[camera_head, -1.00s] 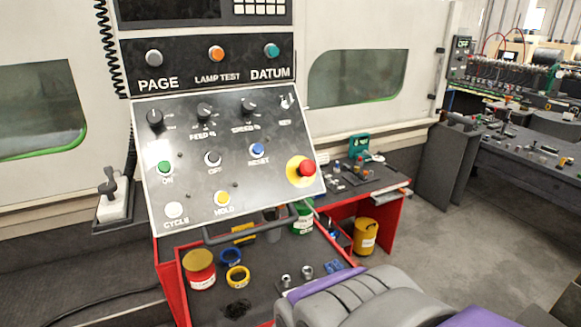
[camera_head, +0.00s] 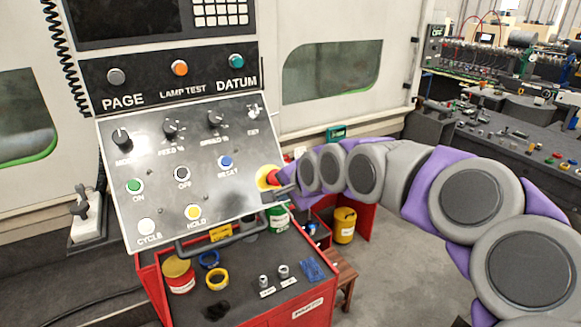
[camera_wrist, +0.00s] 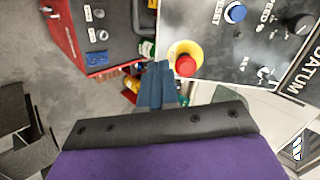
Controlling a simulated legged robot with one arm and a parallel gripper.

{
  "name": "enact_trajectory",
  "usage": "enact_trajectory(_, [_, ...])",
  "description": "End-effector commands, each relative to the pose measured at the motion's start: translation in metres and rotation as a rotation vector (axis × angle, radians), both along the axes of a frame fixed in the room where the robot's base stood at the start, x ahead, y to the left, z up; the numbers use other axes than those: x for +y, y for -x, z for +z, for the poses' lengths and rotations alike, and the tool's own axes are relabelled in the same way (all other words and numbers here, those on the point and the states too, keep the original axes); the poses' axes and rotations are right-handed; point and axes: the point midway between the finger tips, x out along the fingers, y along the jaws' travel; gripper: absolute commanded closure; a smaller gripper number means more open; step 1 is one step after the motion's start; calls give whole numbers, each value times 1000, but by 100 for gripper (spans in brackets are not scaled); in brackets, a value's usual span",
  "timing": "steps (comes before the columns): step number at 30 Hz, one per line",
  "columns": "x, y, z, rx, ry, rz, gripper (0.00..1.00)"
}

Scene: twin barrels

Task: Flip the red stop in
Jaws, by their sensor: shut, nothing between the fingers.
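The red stop (camera_head: 272,177) is a round mushroom button on a yellow base (camera_head: 261,180), at the lower right corner of the sloping control panel (camera_head: 146,180). My arm crosses the head view from the right, and my gripper (camera_head: 284,191) is at that corner, partly covering the stop. In the wrist view the red stop (camera_wrist: 186,65) and its yellow base (camera_wrist: 184,49) show clearly. My gripper (camera_wrist: 158,72) is shut and empty, with its blue-grey fingertips close beside the yellow base. I cannot tell whether they touch it.
A green ON button (camera_head: 134,187), a yellow HOLD button (camera_head: 193,212) and a blue RESET button (camera_head: 226,162) share the panel. A bar handle (camera_head: 215,237) runs below it. A red cart (camera_head: 310,305) with tins stands underneath. Open floor lies to the right.

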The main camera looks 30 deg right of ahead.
Motion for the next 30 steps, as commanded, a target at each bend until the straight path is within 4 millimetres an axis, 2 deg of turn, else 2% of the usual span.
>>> enact_trajectory(1, [-16,-10,11,-31,-45,-61,100])
enact_trajectory(3, [-33,-21,20,-73,-92,-131,100])
enact_trajectory(6, [-50,-29,26,-106,-138,-194,100])
enact_trajectory(9, [-59,-32,28,-121,-159,-221,100])
enact_trajectory(22, [-63,-36,24,-121,-163,-223,100])
enact_trajectory(30, [-61,-68,-1,-117,-165,-221,100])
